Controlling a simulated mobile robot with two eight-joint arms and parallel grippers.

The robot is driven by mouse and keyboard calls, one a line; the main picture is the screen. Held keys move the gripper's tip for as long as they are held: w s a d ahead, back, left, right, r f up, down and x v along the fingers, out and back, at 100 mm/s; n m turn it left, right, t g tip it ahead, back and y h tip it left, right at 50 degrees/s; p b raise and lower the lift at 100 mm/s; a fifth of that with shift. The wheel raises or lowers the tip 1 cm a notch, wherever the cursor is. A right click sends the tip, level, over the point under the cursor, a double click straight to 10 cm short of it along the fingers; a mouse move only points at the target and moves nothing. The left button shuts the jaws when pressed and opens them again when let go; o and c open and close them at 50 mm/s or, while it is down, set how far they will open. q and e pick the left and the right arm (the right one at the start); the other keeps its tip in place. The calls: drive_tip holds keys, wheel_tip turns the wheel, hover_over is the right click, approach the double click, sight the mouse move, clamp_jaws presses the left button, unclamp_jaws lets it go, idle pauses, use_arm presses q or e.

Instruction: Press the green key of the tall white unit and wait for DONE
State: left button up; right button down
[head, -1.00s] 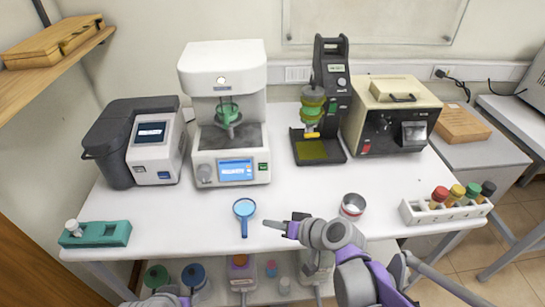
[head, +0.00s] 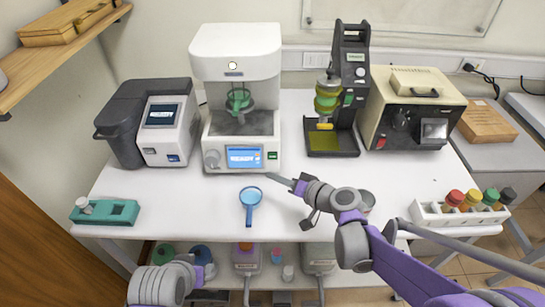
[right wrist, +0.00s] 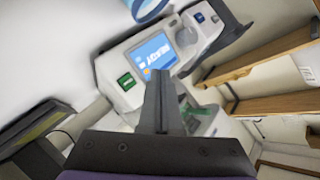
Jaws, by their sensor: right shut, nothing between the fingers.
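The tall white unit (head: 236,50) stands at the back of the table with a lit blue screen (head: 244,157) that seems to read READY. Its green key (head: 272,154) is at the lower right of its front. My right gripper (head: 272,178) is shut and empty, just in front of and below the key, apart from it. In the right wrist view, the shut fingers (right wrist: 158,85) point toward the unit's front, beside the green key (right wrist: 127,81) and below the screen (right wrist: 153,55). My left gripper (head: 207,274) is low at the front; its fingers are unclear.
A blue magnifier (head: 250,203) lies in front of the unit. A grey-black analyser (head: 150,125) stands left, a black stand (head: 350,95) and a beige box (head: 415,100) right. A metal cup (head: 367,200) is partly behind my right arm. A bottle rack (head: 430,216) is at right.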

drive_tip(key=w+f, duration=0.2)
drive_tip(key=w, duration=0.5)
drive_tip(key=shift+w+b, duration=0.2)
drive_tip(key=shift+b, duration=0.15)
idle(1.7)
drive_tip(key=shift+w+f, duration=0.1)
drive_tip(key=shift+w, duration=0.3)
drive_tip(key=shift+w+f, duration=0.1)
drive_tip(key=shift+w, duration=0.3)
idle(0.5)
drive_tip(key=shift+s, duration=0.1)
drive_tip(key=shift+s+r, duration=0.2)
drive_tip(key=shift+s, duration=0.55)
drive_tip(key=shift+s+r, duration=0.2)
drive_tip(key=shift+s, duration=0.6)
drive_tip(key=shift+s+r, duration=0.25)
drive_tip(key=shift+s, duration=0.55)
drive_tip(key=shift+s+r, duration=0.2)
drive_tip(key=shift+s, duration=0.6)
